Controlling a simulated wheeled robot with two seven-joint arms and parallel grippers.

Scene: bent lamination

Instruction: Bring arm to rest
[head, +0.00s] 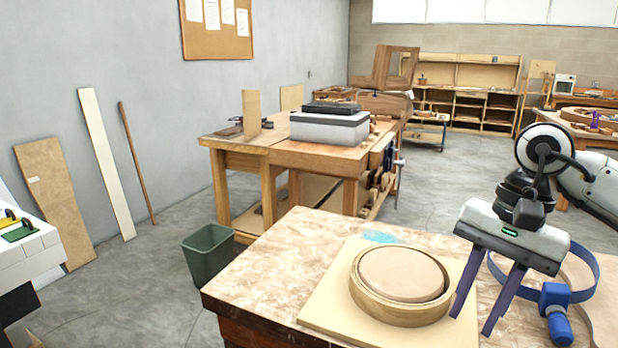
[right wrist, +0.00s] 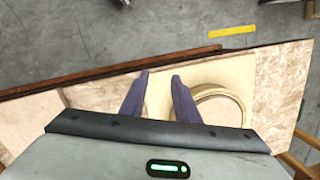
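My right gripper (head: 472,321) hangs over the right part of the near worktable (head: 265,275), fingers pointing down. Its two purple fingers are apart with nothing between them. In the right wrist view the right gripper (right wrist: 160,76) also shows open, with the pale board below it. The round wooden form (head: 400,310) with a light disc (head: 402,273) inside lies on a square board (head: 330,318), just left of the fingers. A blue strap clamp (head: 556,312) lies right of the gripper, partly hidden behind it. My left gripper is not in view.
A green bin (head: 207,254) stands on the floor left of the worktable. A wooden workbench (head: 285,153) with a grey-and-black case (head: 330,122) stands behind. Boards lean on the left wall. Open floor lies between the bench and the far shelves (head: 470,90).

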